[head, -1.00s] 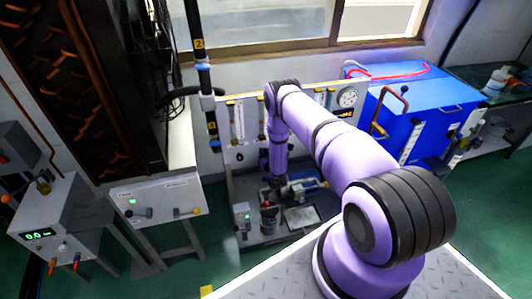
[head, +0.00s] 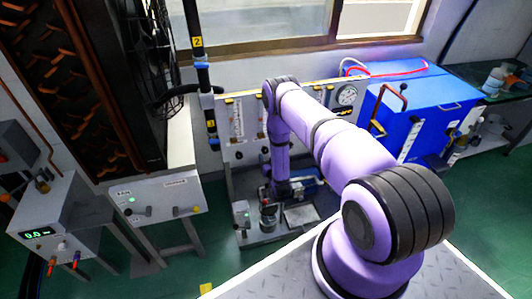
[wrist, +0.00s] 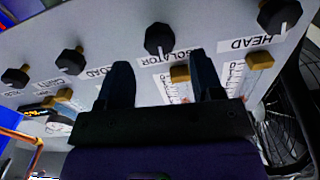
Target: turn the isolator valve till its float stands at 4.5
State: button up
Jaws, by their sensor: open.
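The isolator valve is a black faceted knob (wrist: 159,40) with a white pointer mark, above the ISOLATOR label (wrist: 170,57) in the wrist view. My gripper (wrist: 160,62) is open and empty. Its two dark fingers point toward the panel, one on each side of the label, with the knob beyond and between their tips. Touch cannot be told. The isolator's scale tube (wrist: 178,88) is partly behind my gripper; its float reading is not legible. In the head view my arm hides the knob, and I cannot make out the gripper clearly.
The head knob (wrist: 280,15) is to the right of the isolator knob, and the load knob (wrist: 70,60) to the left. In the head view a round gauge (head: 346,95) is on the panel, with a blue cabinet (head: 425,110) at right and a grey box (head: 153,203) at left.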

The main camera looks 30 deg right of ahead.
jog(key=shift+v, duration=2.65)
